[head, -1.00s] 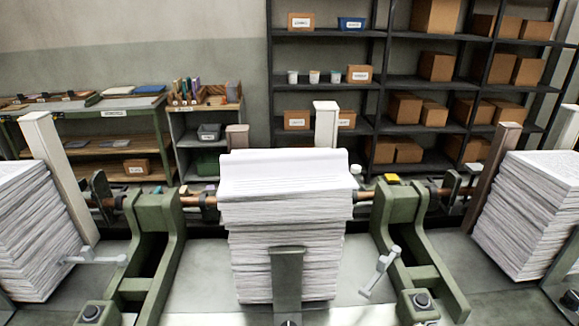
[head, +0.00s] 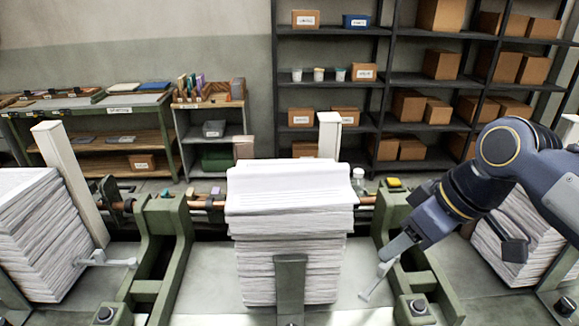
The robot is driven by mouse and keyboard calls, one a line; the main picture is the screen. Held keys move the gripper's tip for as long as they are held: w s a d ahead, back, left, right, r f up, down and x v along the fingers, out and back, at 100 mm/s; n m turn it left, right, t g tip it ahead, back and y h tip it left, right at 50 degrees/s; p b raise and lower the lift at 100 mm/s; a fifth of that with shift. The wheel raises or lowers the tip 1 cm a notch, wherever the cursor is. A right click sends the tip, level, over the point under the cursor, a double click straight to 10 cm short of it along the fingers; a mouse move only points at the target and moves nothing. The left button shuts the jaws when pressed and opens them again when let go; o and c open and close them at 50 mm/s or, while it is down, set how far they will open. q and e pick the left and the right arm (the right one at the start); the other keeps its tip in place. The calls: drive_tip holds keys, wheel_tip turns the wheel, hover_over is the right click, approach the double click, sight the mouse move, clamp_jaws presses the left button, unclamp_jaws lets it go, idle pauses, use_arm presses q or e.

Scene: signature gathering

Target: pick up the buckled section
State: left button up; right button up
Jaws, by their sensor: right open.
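The buckled section (head: 290,187) appears to be the white printed top layer of the centre paper stack (head: 288,260). Its top surface looks slightly bowed, with a curled edge at the right. My right gripper (head: 391,252) is open and empty, to the right of the centre stack and lower than its top. It is apart from the stack and close to a grey crank handle (head: 376,282); I cannot tell whether they touch. My left gripper is out of view.
Green machine frames (head: 160,255) flank the centre stack. Other paper stacks stand at the left (head: 40,235) and right (head: 520,240), the right one partly behind my arm. Dark shelves (head: 335,82) with boxes line the back.

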drive_tip(key=w+a+r+n, duration=0.1)
drive_tip(key=w+r, duration=0.1)
drive_tip(key=w+a+r+n+g+p, duration=0.1)
drive_tip(key=w+a+r+n, duration=0.1)
drive_tip(key=r, duration=0.1)
drive_tip(key=w+a+r+n+p, duration=0.1)
drive_tip(key=w+a+r+n, duration=0.1)
drive_tip(key=w+r, duration=0.1)
drive_tip(key=shift+a+r, duration=0.2)
drive_tip(key=shift+r, duration=0.05)
drive_tip(key=n+g+p, duration=0.2)
drive_tip(key=n+p, duration=0.1)
drive_tip(key=n, duration=0.3)
approach(298, 167)
drive_tip(key=shift+x, duration=0.85)
drive_tip(key=shift+w+a+r, duration=0.1)
drive_tip(key=shift+w+a, duration=0.1)
drive_tip(key=shift+a+f+g, duration=0.15)
drive_tip(key=shift+f+g, duration=0.05)
drive_tip(key=shift+g, duration=0.1)
drive_tip(key=shift+d+x, duration=0.15)
drive_tip(key=shift+x, duration=1.7)
drive_tip(key=shift+d+x, duration=0.15)
drive_tip(key=shift+x, duration=1.65)
drive_tip(key=shift+f, duration=0.1)
drive_tip(key=shift+c, duration=0.5)
clamp_jaws()
